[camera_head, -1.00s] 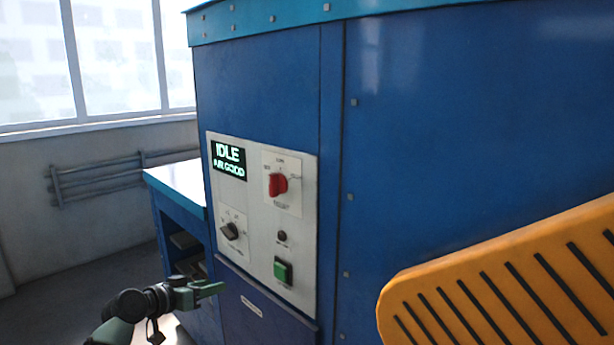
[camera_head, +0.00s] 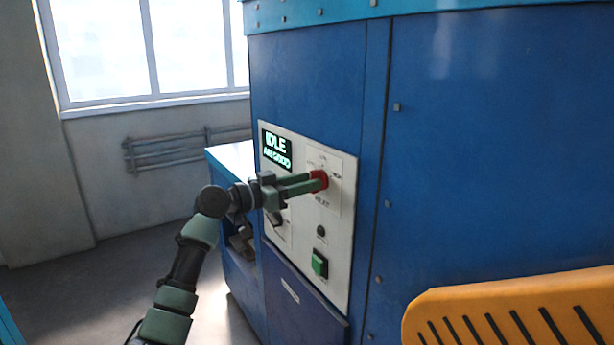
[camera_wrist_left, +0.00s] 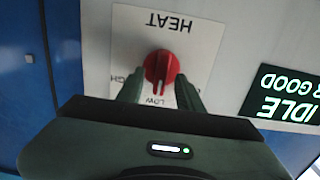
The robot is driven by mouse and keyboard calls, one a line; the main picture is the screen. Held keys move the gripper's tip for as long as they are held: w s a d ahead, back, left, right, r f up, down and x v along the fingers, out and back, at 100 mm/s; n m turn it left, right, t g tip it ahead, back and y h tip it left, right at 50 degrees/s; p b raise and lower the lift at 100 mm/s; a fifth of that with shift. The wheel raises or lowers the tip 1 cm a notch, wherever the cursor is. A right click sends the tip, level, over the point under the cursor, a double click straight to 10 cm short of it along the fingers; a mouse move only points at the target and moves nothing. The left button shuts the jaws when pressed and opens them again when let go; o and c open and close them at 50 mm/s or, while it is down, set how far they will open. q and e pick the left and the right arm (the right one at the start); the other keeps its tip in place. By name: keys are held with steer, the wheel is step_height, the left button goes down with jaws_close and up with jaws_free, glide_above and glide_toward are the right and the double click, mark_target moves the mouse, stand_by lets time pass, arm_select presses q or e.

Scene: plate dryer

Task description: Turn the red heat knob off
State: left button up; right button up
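The red heat knob (camera_head: 319,180) sits on the white control panel (camera_head: 338,255) of the blue machine. In the left wrist view the knob (camera_wrist_left: 162,68) shows upside down, under the inverted word HEAT. Its ridge runs towards the LOW mark, with GH of another label at the left. My left gripper (camera_head: 312,182) reaches the knob from the left. In the left wrist view its two fingers (camera_wrist_left: 161,88) stand apart, one on each side of the knob; I cannot tell whether they touch it. My right gripper is not in view.
The display (camera_head: 277,149) reads IDLE and AIR GOOD. Below are a dark knob (camera_head: 275,219), a small dark button (camera_head: 320,231) and a green button (camera_head: 319,263). A yellow slotted part (camera_head: 510,318) juts in at lower right. Open floor lies at left.

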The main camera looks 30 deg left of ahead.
arm_select(q)
steer(key=shift+w, duration=0.15)
steer(key=shift+c, duration=0.3)
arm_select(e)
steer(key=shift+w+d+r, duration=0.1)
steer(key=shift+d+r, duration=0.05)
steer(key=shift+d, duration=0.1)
arm_select(q)
jaws_close()
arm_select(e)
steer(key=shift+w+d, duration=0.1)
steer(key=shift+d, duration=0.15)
arm_select(q)
steer(key=shift+n, duration=0.3)
steer(key=shift+w+a+f+n+p, duration=0.1)
steer(key=shift+n+p, duration=0.1)
steer(key=shift+n, duration=2.6)
steer(key=shift+a+f+n+p, duration=0.1)
steer(key=shift+n+p, duration=0.1)
steer(key=shift+n, duration=2.6)
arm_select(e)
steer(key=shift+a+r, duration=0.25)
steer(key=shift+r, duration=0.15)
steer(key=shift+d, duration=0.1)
arm_select(q)
steer(key=shift+o, duration=0.3)
jaws_free()
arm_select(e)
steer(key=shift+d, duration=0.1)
